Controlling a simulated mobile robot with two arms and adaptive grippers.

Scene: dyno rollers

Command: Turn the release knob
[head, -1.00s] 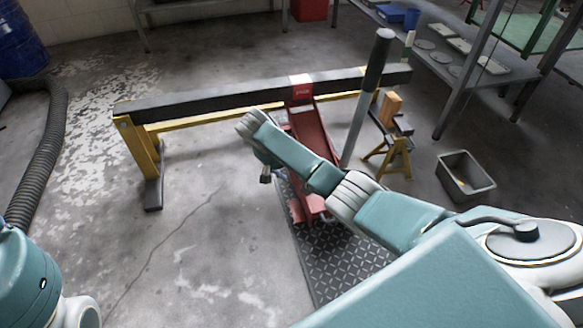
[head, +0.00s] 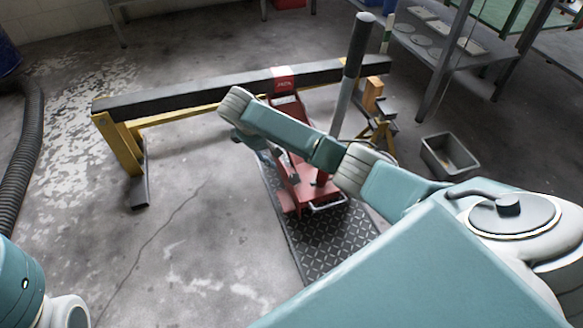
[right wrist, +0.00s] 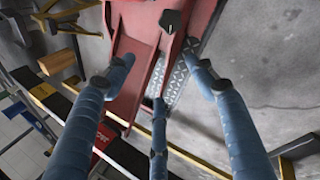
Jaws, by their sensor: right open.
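A red floor jack (head: 298,182) stands on a dark diamond-plate mat (head: 322,238) under a long black-topped beam, its grey handle (head: 341,108) slanting up. In the right wrist view, the jack's red body (right wrist: 135,75) fills the upper middle. A small dark faceted knob (right wrist: 172,20), apparently the release knob, sits on it near the top edge. My right gripper (right wrist: 158,76) has its three blue fingers spread around empty space, short of the knob and apart from it. In the head view, my right arm hides this gripper and the knob. My left gripper is out of view.
The black-and-yellow beam (head: 190,95) crosses behind the jack. A yellow stand (head: 377,130) and a grey bin (head: 449,157) are to the right, with metal shelving beyond. A black hose (head: 28,150) lies at left. The floor left of the mat is clear.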

